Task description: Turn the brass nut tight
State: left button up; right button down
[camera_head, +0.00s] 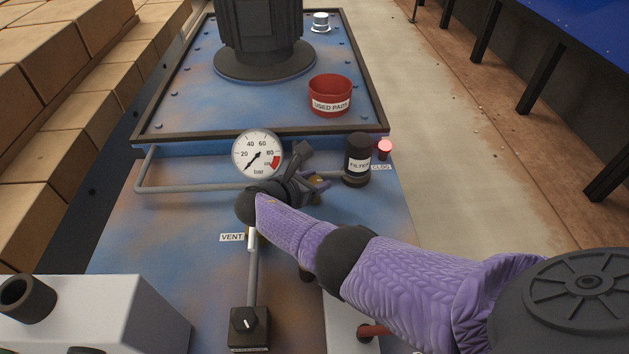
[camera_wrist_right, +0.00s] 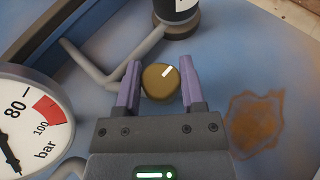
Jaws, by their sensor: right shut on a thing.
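The brass nut (camera_wrist_right: 160,88) is a round brass piece with a white mark on its face, seen between the two purple fingers of my right gripper (camera_wrist_right: 159,72) in the right wrist view. The fingers are shut on it, one on each side. The white mark points to the upper right in that view. In the head view my right gripper (camera_head: 318,183) reaches the pipe between the gauge and the filter, and my own wrist hides part of the nut. My left gripper is not in view.
A pressure gauge (camera_head: 257,153) stands just left of my right gripper, its needle at the low end. A black filter (camera_head: 357,160) and a red clog lamp (camera_head: 384,149) are to the right. A red used-pads cup (camera_head: 330,95) stands behind. A vent label (camera_head: 232,237) is in front.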

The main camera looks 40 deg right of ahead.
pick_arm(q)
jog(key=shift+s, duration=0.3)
pick_arm(e)
jog(key=shift+c, duration=1)
grip_release()
jog(key=shift+a, duration=0.1)
pick_arm(q)
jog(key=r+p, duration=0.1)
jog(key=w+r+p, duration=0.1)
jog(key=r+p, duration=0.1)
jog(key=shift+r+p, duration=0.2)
jog(key=shift+p, duration=0.1)
pick_arm(e)
jog(key=v, duration=0.9)
jog(key=shift+a, duration=0.3)
jog(key=shift+s+r, duration=0.1)
jog(key=shift+r, duration=0.05)
